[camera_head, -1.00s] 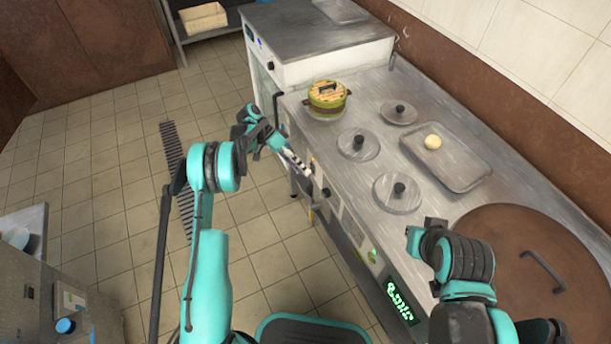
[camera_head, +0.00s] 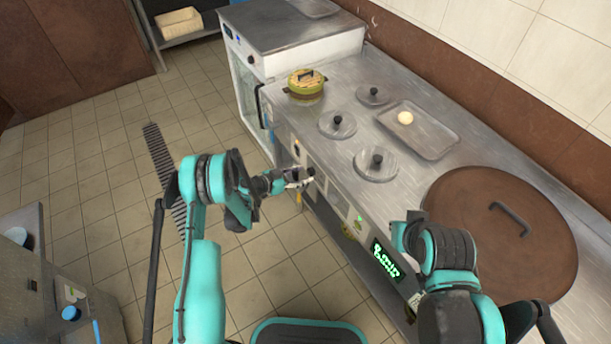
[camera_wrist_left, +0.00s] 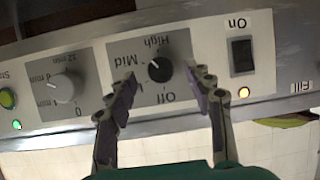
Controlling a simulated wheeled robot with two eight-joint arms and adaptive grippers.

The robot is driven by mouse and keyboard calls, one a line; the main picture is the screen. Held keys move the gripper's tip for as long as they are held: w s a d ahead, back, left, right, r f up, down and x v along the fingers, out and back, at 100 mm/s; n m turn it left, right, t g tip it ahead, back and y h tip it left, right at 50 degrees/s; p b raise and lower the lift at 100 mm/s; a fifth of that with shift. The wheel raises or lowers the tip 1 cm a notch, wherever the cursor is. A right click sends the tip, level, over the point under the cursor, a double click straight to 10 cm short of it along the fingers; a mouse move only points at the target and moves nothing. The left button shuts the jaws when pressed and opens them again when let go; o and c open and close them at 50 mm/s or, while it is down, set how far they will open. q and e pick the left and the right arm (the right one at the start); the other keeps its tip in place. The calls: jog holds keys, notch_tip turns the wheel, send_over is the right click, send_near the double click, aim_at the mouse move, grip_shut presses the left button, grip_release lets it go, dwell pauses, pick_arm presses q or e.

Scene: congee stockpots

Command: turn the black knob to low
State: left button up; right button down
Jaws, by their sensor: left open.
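The black knob (camera_wrist_left: 159,69) sits on a grey dial plate with upside-down lettering reading High, Mid and Off in the left wrist view. Its pointer direction is too small to tell for sure. My left gripper (camera_wrist_left: 163,92) is open, with one finger on each side of the knob and a gap to each. I cannot tell whether the fingers reach the knob's depth. In the head view my left gripper (camera_head: 302,179) is at the front panel of the counter. My right gripper (camera_head: 412,230) is over the counter's front edge; its fingers are not clear.
On the counter are a green-yellow pot (camera_head: 306,84), several steel lids, a tray (camera_head: 432,143) and a large brown lid (camera_head: 500,235).

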pick_arm(q)
jog(key=shift+x, duration=1.2)
jog(key=shift+c, duration=0.2)
jog(key=c, duration=1.1)
jog(key=shift+g, duration=0.3)
jog(key=n+g+h, duration=0.1)
jog(key=n, duration=0.1)
jog(key=shift+w+a+n, duration=0.1)
jog(key=shift+n, duration=0.3)
jog(key=shift+n+g+h, duration=0.5)
jog(key=shift+n, duration=0.4)
